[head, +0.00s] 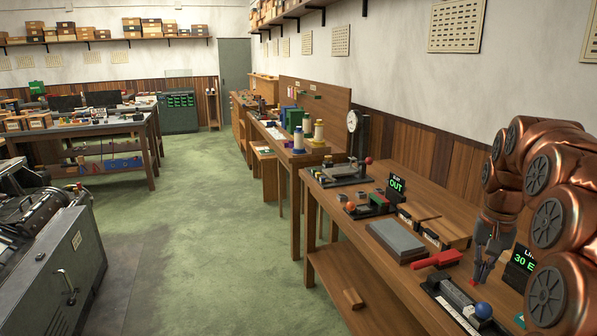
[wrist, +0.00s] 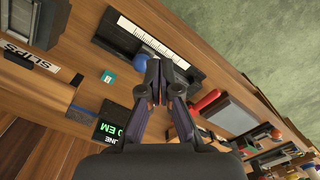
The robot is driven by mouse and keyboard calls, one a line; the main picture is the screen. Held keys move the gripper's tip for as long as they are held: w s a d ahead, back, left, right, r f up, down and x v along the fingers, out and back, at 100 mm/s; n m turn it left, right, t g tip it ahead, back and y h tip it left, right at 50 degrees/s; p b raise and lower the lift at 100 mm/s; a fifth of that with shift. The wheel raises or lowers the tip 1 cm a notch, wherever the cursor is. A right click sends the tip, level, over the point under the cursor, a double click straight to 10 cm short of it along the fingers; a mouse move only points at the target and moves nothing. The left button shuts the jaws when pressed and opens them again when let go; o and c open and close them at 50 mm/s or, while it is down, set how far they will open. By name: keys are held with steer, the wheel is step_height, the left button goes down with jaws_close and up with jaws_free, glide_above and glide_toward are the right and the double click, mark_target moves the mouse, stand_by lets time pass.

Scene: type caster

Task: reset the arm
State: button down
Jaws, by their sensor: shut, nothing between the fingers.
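My gripper (head: 482,272) hangs from my copper-coloured arm over the bench at the right in the head view, pointing down. In the wrist view my gripper (wrist: 156,98) has its two fingers together and holds nothing. Below it are a blue ball (head: 483,310) and a dark tray with a white scale strip (head: 452,312). The ball also shows in the wrist view (wrist: 140,62), just left of the fingertips. My arm hides part of the bench's right side.
A red-handled tool (head: 438,259), a grey slab (head: 396,240), an "OUT" display (head: 396,186) and a green-lettered display (head: 521,264) crowd the wooden bench (head: 340,232). A dial gauge (head: 353,122) stands farther back. Green floor (head: 215,240) is open to the left.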

steer(key=s+a+n, duration=0.3)
steer(key=s+a, duration=0.4)
steer(key=a, duration=0.3)
steer(key=s+a+f+n, duration=0.1)
steer(key=s+a, duration=0.3)
steer(key=s, duration=0.4)
steer(key=s+a+f+n+g, duration=0.1)
steer(key=s+a+f, duration=0.2)
steer(key=s, duration=0.5)
steer(key=s+a+f+n, duration=0.1)
steer(key=s+a+f, duration=0.3)
steer(key=s, duration=0.4)
steer(key=shift+s+a+f+n+g+p, duration=0.2)
steer(key=shift+a+n+g+p, duration=0.1)
steer(key=shift+n+p, duration=0.1)
